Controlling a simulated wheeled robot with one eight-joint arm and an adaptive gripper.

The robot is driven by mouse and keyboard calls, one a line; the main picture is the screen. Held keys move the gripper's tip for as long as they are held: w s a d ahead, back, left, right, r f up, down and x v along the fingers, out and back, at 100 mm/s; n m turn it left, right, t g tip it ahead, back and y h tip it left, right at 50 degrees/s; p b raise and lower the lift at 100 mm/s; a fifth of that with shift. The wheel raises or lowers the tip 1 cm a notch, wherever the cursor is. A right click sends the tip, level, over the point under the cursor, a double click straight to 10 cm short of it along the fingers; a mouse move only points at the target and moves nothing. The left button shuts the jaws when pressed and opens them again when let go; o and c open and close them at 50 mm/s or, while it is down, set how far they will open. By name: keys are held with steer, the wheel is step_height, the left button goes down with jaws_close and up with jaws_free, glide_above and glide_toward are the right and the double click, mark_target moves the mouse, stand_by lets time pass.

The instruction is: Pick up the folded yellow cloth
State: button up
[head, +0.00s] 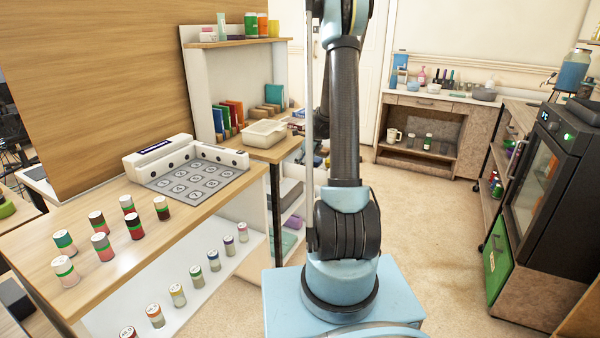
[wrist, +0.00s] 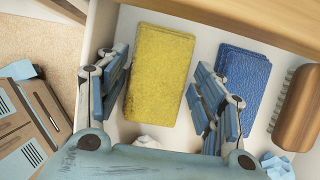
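The folded yellow cloth (wrist: 160,75) lies flat on a white surface in the middle of the wrist view, its long side running up the picture. My gripper (wrist: 161,78) is open, with one blue finger on each side of the cloth. A gap shows between the cloth and each finger, and nothing is held. I cannot tell how high the fingers are above the cloth. In the head view my arm stands in front, and neither the cloth nor my gripper can be made out.
A folded blue cloth (wrist: 244,80) lies close to the right finger, with a brown brush (wrist: 298,108) beyond it. A wooden edge (wrist: 240,22) crosses the top. Cardboard boxes (wrist: 30,120) lie at left. Crumpled paper (wrist: 147,142) lies below the yellow cloth.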

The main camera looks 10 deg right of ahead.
steer(key=c, duration=0.5)
steer(key=shift+r, duration=0.15)
steer(key=shift+r, duration=0.6)
steer(key=shift+s+d+t+y, duration=0.2)
steer(key=shift+d+t+y, duration=0.1)
steer(key=shift+t+y, duration=0.3)
steer(key=shift+s+d+t+y, duration=0.15)
steer(key=shift+d+t+y, duration=0.2)
steer(key=shift+y, duration=0.35)
step_height(320, 180, up, 10)
steer(key=s+d, duration=0.2)
steer(key=s+d+r+g+h, duration=0.1)
steer(key=s+d, duration=0.5)
steer(key=d, duration=0.2)
steer(key=s+d+r+g+h, duration=0.1)
steer(key=s+d, duration=0.5)
steer(key=d, duration=0.3)
steer(key=shift+d+r+h, duration=0.15)
steer(key=shift+r+h, duration=0.1)
steer(key=shift+h, duration=0.15)
